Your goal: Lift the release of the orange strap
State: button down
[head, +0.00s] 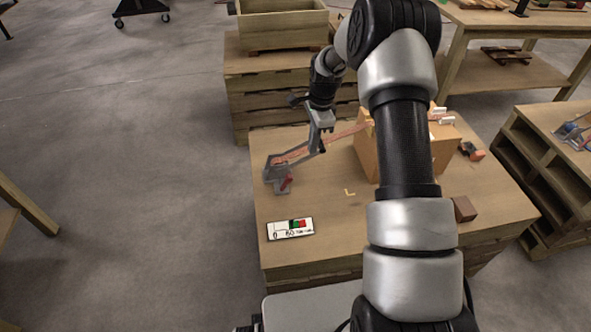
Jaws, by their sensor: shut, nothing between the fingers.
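The orange strap (348,132) runs left from a cardboard box (372,158) to a grey buckle or ratchet (277,176) at the left of the wooden table. A length of orange strap also shows within the grey frame. A small red part (286,182), perhaps the release, shows low on the buckle's right side. My gripper (320,146) is shut and empty, pointing down over the right end of the grey frame. I cannot tell whether it touches the frame or the strap. The box's middle is hidden by my arm.
A wooden crate (283,25) stands behind. The front left tabletop is mostly clear.

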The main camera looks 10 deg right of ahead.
aim_at(287, 182)
jog(key=shift+m, duration=0.5)
notch_tip(287, 182, down, 4)
jog(key=shift+w+d+f, duration=0.1)
jog(key=shift+w, duration=0.05)
jog(key=f, duration=0.3)
jog(key=f+b, duration=0.1)
jog(key=f, duration=0.2)
jog(key=a+f+b, duration=0.1)
jog(key=f, duration=0.3)
jog(key=a, duration=0.1)
jog(key=a+r, duration=0.1)
jog(key=a, duration=0.1)
jog(key=shift+r, duration=0.2)
jog(key=shift+a+r+b, duration=0.2)
jog(key=shift+a+b, duration=0.1)
jog(key=shift+a, duration=0.05)
jog(key=shift+a, duration=0.1)
